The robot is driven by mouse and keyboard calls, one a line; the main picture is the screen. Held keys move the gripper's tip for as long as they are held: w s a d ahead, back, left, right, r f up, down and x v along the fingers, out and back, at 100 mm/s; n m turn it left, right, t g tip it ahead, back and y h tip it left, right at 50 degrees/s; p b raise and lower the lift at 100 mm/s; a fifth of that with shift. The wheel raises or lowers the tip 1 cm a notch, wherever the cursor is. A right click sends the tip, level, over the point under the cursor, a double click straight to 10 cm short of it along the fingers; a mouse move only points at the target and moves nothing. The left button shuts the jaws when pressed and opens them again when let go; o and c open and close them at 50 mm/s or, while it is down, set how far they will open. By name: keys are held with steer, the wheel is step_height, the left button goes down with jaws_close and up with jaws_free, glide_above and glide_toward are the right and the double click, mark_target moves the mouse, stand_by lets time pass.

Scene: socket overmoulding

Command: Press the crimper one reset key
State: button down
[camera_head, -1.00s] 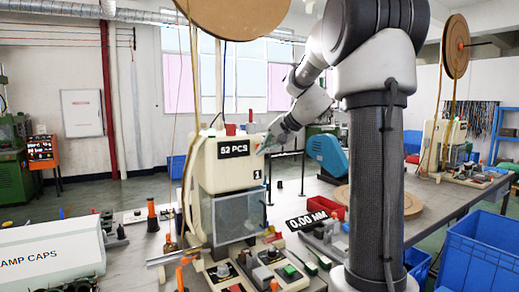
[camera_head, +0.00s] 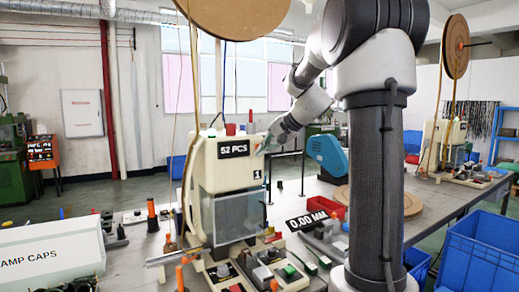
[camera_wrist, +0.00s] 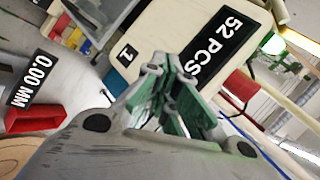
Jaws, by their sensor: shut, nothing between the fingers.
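Crimper one (camera_head: 205,168) is the cream machine with a black "52 PCS" display (camera_head: 233,148) and a small "1" label (camera_head: 258,174). It also fills the top of the wrist view (camera_wrist: 165,28). My gripper (camera_head: 263,151) is at its upper right edge, beside the display. In the wrist view my gripper (camera_wrist: 168,62) is shut and empty, its green-padded fingers pointing at the cream face between the label and the display. I cannot tell whether the tips touch the machine. I cannot make out the reset key; the fingers may hide it.
A clear guard (camera_head: 238,215) covers the machine's lower front. A "0.00 MM" readout (camera_head: 307,220) and a red bin (camera_head: 328,206) stand to its right. A blue machine (camera_head: 328,153) is behind. Blue crates (camera_head: 478,250) are at the lower right.

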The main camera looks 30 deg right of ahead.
steer(key=shift+w, duration=0.4)
steer(key=shift+w, duration=0.55)
stand_by(0.6)
steer(key=shift+s, duration=1)
steer(key=s, duration=0.5)
steer(key=shift+d, duration=0.1)
stand_by(0.9)
